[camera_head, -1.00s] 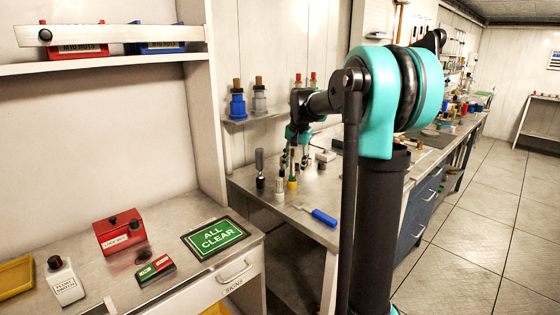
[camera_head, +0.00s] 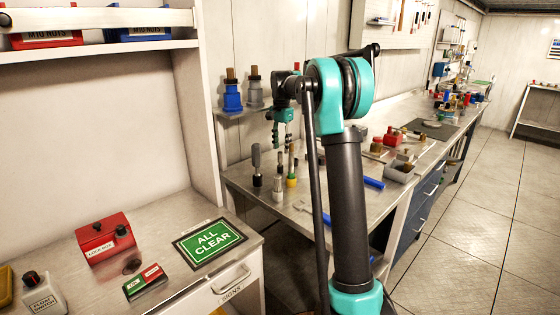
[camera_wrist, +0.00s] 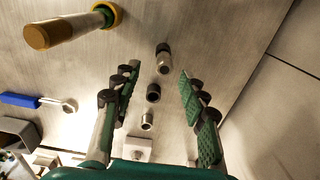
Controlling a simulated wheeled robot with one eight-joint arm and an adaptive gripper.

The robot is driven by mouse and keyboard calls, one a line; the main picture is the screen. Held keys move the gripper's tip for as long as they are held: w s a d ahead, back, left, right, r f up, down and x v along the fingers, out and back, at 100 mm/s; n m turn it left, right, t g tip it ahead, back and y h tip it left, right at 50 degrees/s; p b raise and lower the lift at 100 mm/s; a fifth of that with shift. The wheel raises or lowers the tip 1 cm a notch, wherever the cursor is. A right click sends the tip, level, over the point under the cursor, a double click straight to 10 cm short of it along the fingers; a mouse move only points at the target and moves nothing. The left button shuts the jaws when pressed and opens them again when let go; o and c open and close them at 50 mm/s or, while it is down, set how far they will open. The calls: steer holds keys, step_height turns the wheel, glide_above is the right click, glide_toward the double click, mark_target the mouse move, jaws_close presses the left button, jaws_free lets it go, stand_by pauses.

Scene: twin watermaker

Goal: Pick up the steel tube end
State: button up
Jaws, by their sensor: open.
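The farthest, a steel piece with a dark end (camera_wrist: 163,60), looks most like the steel tube end. A dark ring-like piece (camera_wrist: 153,93) and a small silver piece (camera_wrist: 147,121) stand nearer. I cannot tell for sure which is the tube end. My gripper (camera_wrist: 157,80) is open and empty, its green-padded fingers on either side of the row and apart from it.
A blue-handled tool (camera_wrist: 20,100) lies flat. The bench edge is at right.

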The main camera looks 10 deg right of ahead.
mark_target(280, 152)
steer(key=shift+w+a+f, duration=0.1)
steer(key=shift+f, duration=1.4)
steer(key=shift+w+a+f, duration=0.1)
steer(key=shift+f, duration=1.4)
jaws_close()
